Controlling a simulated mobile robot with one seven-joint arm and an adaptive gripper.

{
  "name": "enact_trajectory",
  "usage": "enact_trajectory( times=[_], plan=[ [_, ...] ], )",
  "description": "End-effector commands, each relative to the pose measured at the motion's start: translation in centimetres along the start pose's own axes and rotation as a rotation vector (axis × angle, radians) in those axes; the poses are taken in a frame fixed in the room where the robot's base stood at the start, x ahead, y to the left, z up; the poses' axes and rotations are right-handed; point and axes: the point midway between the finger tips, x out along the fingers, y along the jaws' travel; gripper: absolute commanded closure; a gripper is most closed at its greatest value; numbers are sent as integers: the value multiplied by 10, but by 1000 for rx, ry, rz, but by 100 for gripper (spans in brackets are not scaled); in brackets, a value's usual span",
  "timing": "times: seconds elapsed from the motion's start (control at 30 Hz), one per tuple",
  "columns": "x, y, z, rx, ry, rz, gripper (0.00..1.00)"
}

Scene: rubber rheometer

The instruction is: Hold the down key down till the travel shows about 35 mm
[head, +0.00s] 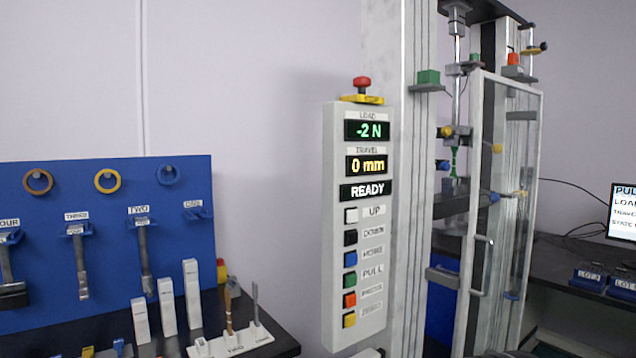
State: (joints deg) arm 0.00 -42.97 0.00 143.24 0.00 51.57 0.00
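The control panel (332,225) stands upright on the front of the test machine. Its travel display (367,165) reads 0 mm in yellow. The load display (366,130) reads -2 N and the state display (367,190) reads READY. The down key (350,237) is a black square, second in the column, with the label DOWN on its right. Nothing covers it. The white up key (351,215) is just above it and the blue key (350,259) just below. My gripper cannot be made out in the head view.
A red stop button (362,82) tops the panel. Right of it stand the machine's column and a clear guard door (500,190) with a handle. A blue tool board (100,240) and a dark bench with upright white blocks (167,303) are on the left. A monitor (622,212) is far right.

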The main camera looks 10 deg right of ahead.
Motion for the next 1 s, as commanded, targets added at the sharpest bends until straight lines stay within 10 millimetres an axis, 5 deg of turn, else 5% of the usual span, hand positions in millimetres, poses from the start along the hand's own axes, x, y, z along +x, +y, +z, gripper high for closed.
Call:
enact_trajectory(
  times=[0.2, 0.57, 1.0],
  plan=[
    [0, 0, 0, 0, 0, 0, 62],
    [0, 0, 0, 0, 0, 0, 100],
    [0, 0, 0, 0, 0, 0, 100]
  ],
)
